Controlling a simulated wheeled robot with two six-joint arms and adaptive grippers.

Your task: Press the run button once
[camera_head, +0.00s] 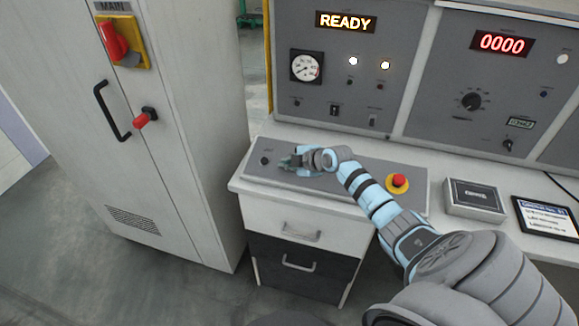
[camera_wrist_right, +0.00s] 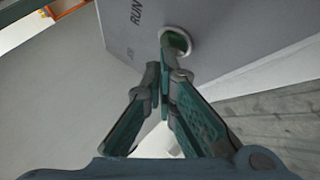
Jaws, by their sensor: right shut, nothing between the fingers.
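The run button (camera_wrist_right: 184,42) is green with a pale ring, on the grey sloping panel beside the printed word RUN in the right wrist view. My right gripper (camera_wrist_right: 163,72) is shut and empty, and its fingertips overlap the button's left edge in that view. I cannot tell whether they touch it. In the head view my right gripper (camera_head: 288,162) is low over the left part of the desk panel (camera_head: 345,177) and hides the button. My left gripper is not in view.
A red stop button (camera_head: 399,181) on a yellow base sits at the panel's right. A black knob (camera_head: 265,160) is left of my gripper. The display (camera_head: 345,22) reads READY. A white cabinet (camera_head: 180,140) stands close on the left.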

